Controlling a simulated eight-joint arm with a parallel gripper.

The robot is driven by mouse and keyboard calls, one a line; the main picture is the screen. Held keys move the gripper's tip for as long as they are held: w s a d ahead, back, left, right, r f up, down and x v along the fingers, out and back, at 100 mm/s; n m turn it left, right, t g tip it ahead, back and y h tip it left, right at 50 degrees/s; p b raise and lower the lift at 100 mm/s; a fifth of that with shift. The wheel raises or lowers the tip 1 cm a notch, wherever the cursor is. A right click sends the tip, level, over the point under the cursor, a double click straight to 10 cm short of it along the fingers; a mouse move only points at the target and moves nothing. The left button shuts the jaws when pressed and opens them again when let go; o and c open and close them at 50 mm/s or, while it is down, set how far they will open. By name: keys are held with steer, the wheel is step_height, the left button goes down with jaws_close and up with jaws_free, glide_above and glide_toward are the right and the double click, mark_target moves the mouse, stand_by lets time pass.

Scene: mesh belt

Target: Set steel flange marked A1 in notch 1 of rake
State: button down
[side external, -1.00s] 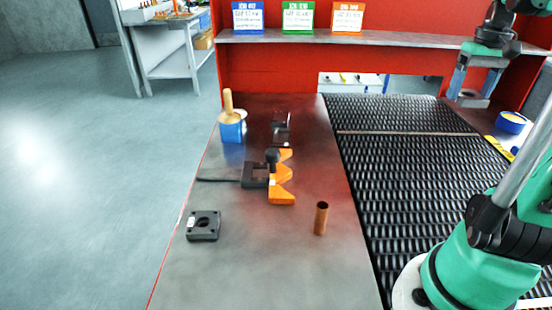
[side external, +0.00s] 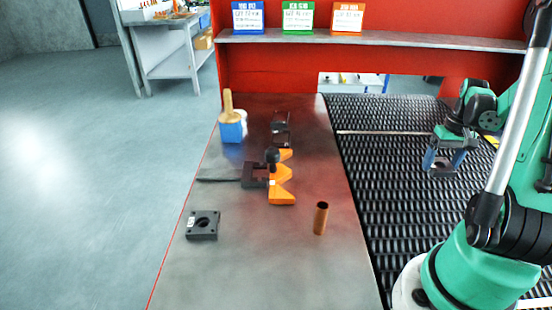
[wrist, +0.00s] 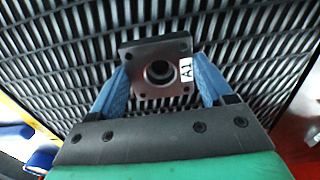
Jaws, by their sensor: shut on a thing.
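My gripper (side external: 444,163) is over the mesh belt at the right, with its blue fingers shut on the steel flange (side external: 443,171). In the wrist view the flange (wrist: 137,56) is a dark square plate with a round centre hole, corner holes and a white label (wrist: 186,71) reading A1. The fingers (wrist: 160,84) hold it at its two sides. The orange rake (side external: 282,192) with its notches stands on the steel table, left of the belt. Its notch numbers are too small to read.
A dark square plate with a hole (side external: 203,225) lies at the table's left. A copper tube (side external: 320,218) stands near the belt edge. A blue pot with a brush (side external: 232,124), a black clamp (side external: 256,175) and dark blocks (side external: 281,122) are also on the table. The table's front is clear.

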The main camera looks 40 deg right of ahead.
mark_target(438, 172)
steer(key=shift+f, duration=1.5)
jaws_free()
steer(key=shift+f, duration=0.15)
step_height(438, 172, up, 12)
steer(key=w+a+r+n+t+h, duration=0.2)
steer(key=w+a+n, duration=0.2)
steer(key=w+a, duration=0.65)
steer(key=w+a+n+t+y, duration=0.2)
steer(key=a+n+t, duration=0.3)
steer(key=a, duration=1.3)
steer(key=shift+w+a+f, duration=0.2)
steer(key=shift+w+a, duration=0.1)
steer(key=shift+w, duration=0.3)
